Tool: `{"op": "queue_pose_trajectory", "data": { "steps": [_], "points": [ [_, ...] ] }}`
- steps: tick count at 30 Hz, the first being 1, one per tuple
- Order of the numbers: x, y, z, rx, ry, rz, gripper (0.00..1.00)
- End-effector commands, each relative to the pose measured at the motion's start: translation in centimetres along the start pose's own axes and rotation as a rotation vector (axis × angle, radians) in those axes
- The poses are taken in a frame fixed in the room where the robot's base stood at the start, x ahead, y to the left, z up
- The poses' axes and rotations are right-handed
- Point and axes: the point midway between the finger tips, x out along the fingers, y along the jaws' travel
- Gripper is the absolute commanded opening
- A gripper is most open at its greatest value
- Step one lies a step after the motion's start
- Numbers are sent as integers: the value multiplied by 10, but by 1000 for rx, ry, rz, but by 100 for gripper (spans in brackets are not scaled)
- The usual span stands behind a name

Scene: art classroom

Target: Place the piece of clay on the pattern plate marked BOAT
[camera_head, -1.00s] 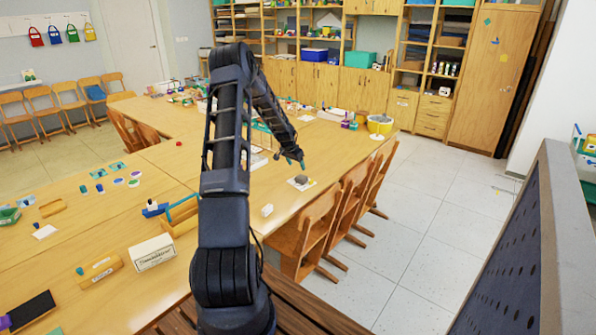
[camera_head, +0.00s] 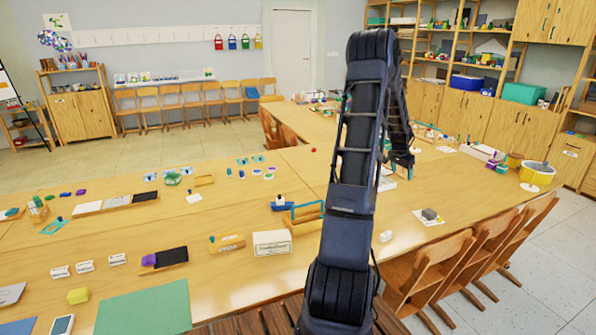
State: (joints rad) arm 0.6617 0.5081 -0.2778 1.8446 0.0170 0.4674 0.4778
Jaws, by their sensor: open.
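A grey lump (camera_head: 430,214), which looks like the piece of clay, rests on a white and yellow sheet (camera_head: 424,222) on the right table. My gripper (camera_head: 401,164) is open and empty, beyond and left of the lump in the picture, apart from it. My arm hides part of the table. Several small pale and teal plates (camera_head: 243,161) lie on the table left of my arm. Their markings are too small to read, so I cannot tell which is marked BOAT.
A blue block (camera_head: 282,203), a teal-handled wooden holder (camera_head: 307,213) and a white lettered card (camera_head: 272,243) stand left of my arm. A small white block (camera_head: 386,236) lies near the right table edge. Wooden chairs (camera_head: 440,262) line that edge. A yellow bucket (camera_head: 537,173) is at far right.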

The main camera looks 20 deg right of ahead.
Motion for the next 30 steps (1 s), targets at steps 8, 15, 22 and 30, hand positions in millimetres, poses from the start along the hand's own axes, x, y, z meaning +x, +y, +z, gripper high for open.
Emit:
{"op": "queue_pose_trajectory", "data": {
  "steps": [8,15,22,30],
  "points": [
    [-76,-41,47,-115,-19,-68,69],
    [-137,-66,93,-219,-34,-123,69],
    [-192,-80,140,-324,-46,-173,69],
    [-252,-85,198,-452,-55,-229,69]
  ]
}}
